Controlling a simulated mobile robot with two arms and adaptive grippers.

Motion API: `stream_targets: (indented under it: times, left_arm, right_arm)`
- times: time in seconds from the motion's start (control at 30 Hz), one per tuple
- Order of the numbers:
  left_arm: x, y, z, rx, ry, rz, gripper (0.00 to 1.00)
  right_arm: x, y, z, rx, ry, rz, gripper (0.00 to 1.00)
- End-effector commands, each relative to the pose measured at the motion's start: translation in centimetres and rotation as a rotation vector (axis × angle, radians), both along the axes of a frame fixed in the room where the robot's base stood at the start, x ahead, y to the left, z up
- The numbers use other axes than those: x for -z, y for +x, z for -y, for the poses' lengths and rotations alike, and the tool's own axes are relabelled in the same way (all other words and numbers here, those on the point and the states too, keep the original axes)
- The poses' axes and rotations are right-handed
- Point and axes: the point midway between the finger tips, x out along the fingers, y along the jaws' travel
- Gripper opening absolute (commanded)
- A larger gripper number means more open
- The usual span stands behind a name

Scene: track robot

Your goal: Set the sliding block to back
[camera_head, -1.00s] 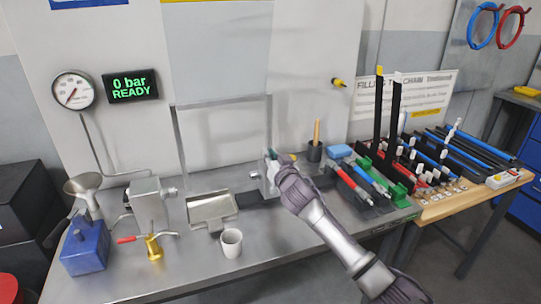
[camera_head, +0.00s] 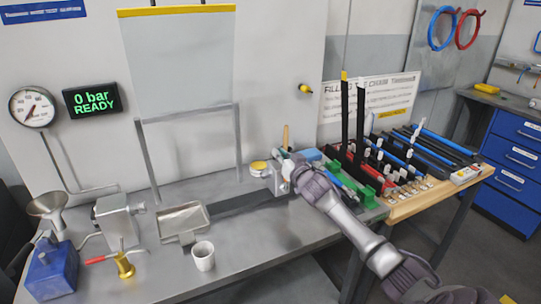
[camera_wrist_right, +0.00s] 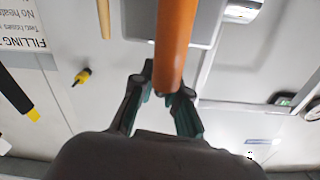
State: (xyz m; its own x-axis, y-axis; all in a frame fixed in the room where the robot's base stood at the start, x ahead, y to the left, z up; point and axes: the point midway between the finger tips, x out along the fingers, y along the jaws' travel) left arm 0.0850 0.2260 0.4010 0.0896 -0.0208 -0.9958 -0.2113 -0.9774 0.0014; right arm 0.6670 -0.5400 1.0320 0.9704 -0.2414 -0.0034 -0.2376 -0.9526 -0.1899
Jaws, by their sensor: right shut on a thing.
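The sliding block (camera_head: 276,181) is a small grey metal piece at the right end of a dark flat track (camera_head: 235,204) on the bench. My right gripper (camera_head: 293,171) reaches it from the right and covers part of it. In the right wrist view an orange rod (camera_wrist_right: 176,45), seemingly the block's handle, runs between the fingertips of my right gripper (camera_wrist_right: 165,92), which is shut on it. The block's body cannot be made out in that view. My left gripper is not in view.
A metal tray (camera_head: 183,222) and a white cup (camera_head: 203,256) stand left of the track. A yellow-rimmed round container (camera_head: 259,168) is just behind the block. Racks of parts (camera_head: 375,185) crowd the right side. The track left of the block is clear.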

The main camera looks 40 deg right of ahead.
Motion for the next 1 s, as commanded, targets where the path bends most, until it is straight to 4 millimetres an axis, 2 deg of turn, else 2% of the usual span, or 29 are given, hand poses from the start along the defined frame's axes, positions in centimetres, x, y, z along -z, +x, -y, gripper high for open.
stream_targets:
  times: [0.1, 0.23, 0.27, 0.37, 0.4, 0.77, 0.87, 1.0]
  left_arm:
    - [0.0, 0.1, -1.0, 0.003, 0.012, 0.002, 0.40]
    - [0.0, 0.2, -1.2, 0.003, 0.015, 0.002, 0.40]
    - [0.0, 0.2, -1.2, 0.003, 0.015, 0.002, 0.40]
    - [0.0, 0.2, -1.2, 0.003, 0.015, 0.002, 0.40]
    - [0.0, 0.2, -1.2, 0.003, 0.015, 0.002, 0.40]
    - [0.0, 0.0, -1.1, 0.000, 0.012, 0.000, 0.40]
    - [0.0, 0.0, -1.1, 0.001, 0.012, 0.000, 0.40]
    - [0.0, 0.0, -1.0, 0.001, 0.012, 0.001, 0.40]
  right_arm:
    - [-0.1, 0.0, 0.2, 0.003, 0.001, 0.001, 0.00]
    - [-0.1, 0.0, 0.2, 0.003, 0.001, 0.002, 0.00]
    - [-0.1, 0.0, 0.2, 0.004, 0.001, 0.001, 0.18]
    - [-0.1, 0.0, 0.1, 0.002, 0.001, 0.002, 0.35]
    - [-0.1, 0.0, 0.1, 0.002, 0.000, 0.002, 0.37]
    - [-0.1, -0.4, -0.2, -0.002, 0.000, 0.004, 0.37]
    - [0.0, -1.4, -0.5, -0.004, 0.000, 0.003, 0.37]
    - [0.1, -3.7, -1.1, -0.003, 0.001, 0.001, 0.37]
